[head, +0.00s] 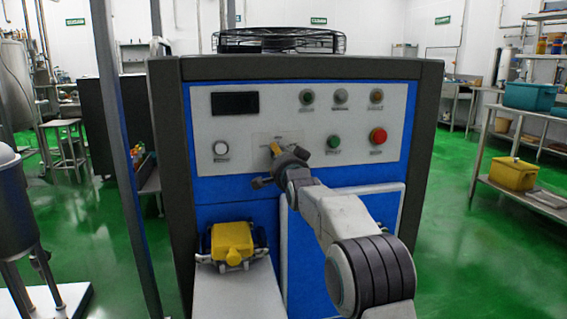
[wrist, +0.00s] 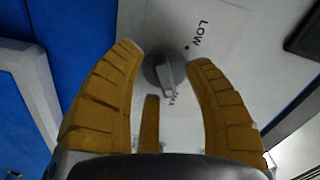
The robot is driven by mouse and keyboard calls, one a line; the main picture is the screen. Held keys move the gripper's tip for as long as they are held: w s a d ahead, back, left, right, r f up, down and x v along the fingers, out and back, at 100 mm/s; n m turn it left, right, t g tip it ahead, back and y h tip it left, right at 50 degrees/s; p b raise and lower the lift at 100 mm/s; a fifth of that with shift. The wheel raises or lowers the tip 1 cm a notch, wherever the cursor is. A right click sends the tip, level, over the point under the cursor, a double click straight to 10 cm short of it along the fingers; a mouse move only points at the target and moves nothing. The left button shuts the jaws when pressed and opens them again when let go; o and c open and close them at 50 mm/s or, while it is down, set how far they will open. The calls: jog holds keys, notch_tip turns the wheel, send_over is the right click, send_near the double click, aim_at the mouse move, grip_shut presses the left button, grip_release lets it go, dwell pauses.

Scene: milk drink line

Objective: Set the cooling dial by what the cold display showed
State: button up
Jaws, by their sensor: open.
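The cooling dial (wrist: 163,70) is a round grey knob with a raised grip, seen in the wrist view on a pale plate. The word LOW and a black dot stand to its upper right. Another label below it is mostly hidden. My gripper (wrist: 164,57) is open, with one yellow finger on each side of the dial; I cannot tell if either touches it. In the head view my gripper (head: 274,151) is at the panel's middle and covers the dial. The display (head: 235,103) at the panel's upper left is dark, with no readable figures.
The panel also has a red button (head: 378,136), a green button (head: 334,142), a white button (head: 221,148) and several small ones on top. A yellow object (head: 232,241) sits on a ledge below. A metal post (head: 125,150) stands at the left.

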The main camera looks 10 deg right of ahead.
jog(key=s, duration=1.2)
jog(key=shift+r, duration=0.15)
dwell(0.4)
jog(key=s+r+n+g+p, duration=0.4)
jog(key=s+r+g+p, duration=0.1)
jog(key=s+p, duration=0.7)
jog(key=s+r+n+g+p, duration=0.4)
jog(key=s+r+p, duration=0.1)
jog(key=s+p, duration=0.8)
jog(key=s+r+n+g+p, duration=0.4)
jog(key=s+p, duration=0.9)
jog(key=s, duration=0.4)
jog(key=shift+r+g, duration=0.75)
jog(key=shift+g, duration=0.05)
jog(key=shift+w, duration=0.1)
